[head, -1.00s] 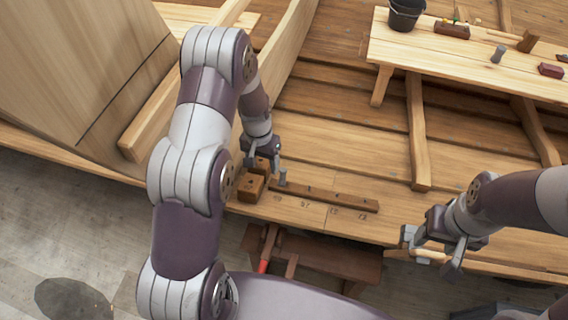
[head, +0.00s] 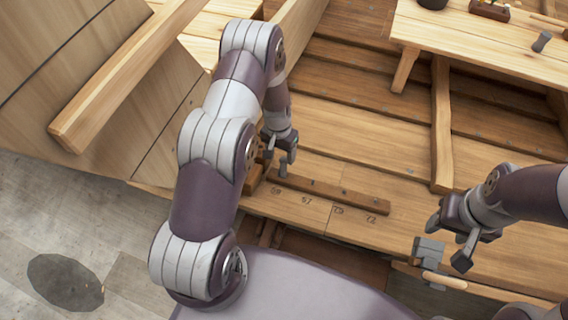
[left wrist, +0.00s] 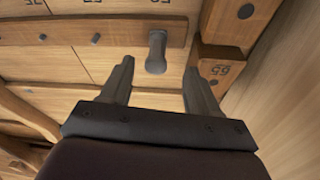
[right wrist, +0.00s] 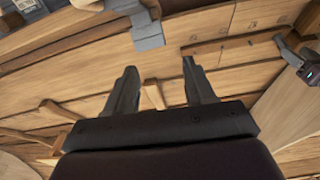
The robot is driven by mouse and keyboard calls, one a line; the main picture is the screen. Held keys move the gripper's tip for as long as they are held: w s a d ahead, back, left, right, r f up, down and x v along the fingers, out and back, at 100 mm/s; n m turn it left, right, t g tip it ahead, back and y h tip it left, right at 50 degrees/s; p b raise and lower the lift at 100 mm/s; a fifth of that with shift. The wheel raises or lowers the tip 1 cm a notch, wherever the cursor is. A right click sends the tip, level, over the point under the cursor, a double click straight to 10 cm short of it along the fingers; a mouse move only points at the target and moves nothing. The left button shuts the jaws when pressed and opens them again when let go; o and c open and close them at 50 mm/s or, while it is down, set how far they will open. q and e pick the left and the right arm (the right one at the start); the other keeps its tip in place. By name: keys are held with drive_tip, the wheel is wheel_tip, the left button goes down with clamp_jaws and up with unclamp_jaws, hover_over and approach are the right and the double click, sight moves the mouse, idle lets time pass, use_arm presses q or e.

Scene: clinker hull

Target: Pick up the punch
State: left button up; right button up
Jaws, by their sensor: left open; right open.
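The punch looks to be a small grey peg with a wider rounded end (left wrist: 156,50), by a brown strip in the left wrist view. In the head view it shows just below my left gripper (head: 280,149), as a grey peg (head: 283,168). My left gripper is open; in the left wrist view its fingers (left wrist: 160,68) appear on either side of the peg's lower end. I cannot tell how far above it they are. My right gripper (head: 448,243) is open and empty, beside a grey-headed tool with a wooden handle (head: 430,250).
A brown strip (head: 330,190) lies on the numbered plank. A bench (head: 470,45) at upper right bears a dark bucket (head: 433,3) and a grey tool (head: 541,42).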

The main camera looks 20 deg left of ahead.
sight(284, 160)
use_arm(q)
drive_tip(key=shift+s+d+f, duration=0.1)
drive_tip(key=shift+f, duration=0.85)
drive_tip(key=f, duration=0.1)
drive_tip(key=f+p, duration=0.1)
drive_tip(key=f, duration=0.2)
drive_tip(key=shift+w+d+f+p, duration=0.1)
drive_tip(key=shift+w+d+p, duration=0.15)
drive_tip(key=shift+d+p, duration=0.05)
drive_tip(key=shift+f, duration=0.3)
clamp_jaws()
